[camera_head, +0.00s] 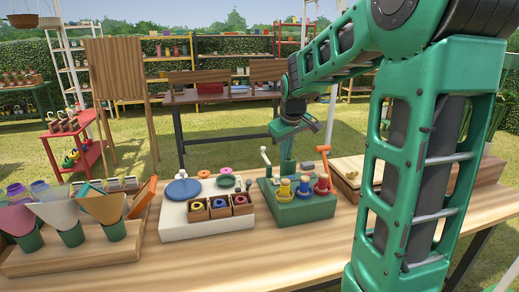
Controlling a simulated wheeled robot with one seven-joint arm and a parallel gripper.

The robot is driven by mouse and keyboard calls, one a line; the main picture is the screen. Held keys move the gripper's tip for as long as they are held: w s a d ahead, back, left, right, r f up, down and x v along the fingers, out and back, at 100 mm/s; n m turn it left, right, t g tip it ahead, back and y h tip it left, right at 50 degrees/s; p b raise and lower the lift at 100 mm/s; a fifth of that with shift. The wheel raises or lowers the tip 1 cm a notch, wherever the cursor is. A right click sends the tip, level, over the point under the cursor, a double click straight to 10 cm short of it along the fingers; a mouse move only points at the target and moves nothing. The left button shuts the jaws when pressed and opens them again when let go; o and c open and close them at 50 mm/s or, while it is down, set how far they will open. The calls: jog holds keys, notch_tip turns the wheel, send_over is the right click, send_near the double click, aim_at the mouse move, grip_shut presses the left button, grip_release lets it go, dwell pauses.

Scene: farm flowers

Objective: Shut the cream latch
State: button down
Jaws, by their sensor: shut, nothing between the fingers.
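A cream latch (265,156) stands raised at the back left of a green block (303,208) on the wooden table. An orange latch (324,157) stands raised at the right of the same block. My gripper (312,124) is above and behind the block, between the two latches in the picture and apart from the cream one. It is shut and empty. Its fingers are small and partly hidden by my wrist.
Yellow, blue and red pegs (303,187) stand on the green block. A white board (193,222) with small boxes is left of it, and a wooden stand (75,258) with cones is farther left. A wooden tray (352,172) is close on the right, beside my arm.

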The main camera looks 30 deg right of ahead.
jog(key=w+n+t, duration=0.2)
jog(key=w+n, duration=0.2)
jog(key=w, duration=1.2)
jog(key=shift+w+a+h, duration=0.25)
jog(key=shift+w+h, duration=0.05)
jog(key=w+d+f, duration=0.5)
jog(key=w+f, duration=0.2)
jog(key=f, duration=0.2)
jog(key=shift+d, duration=0.3)
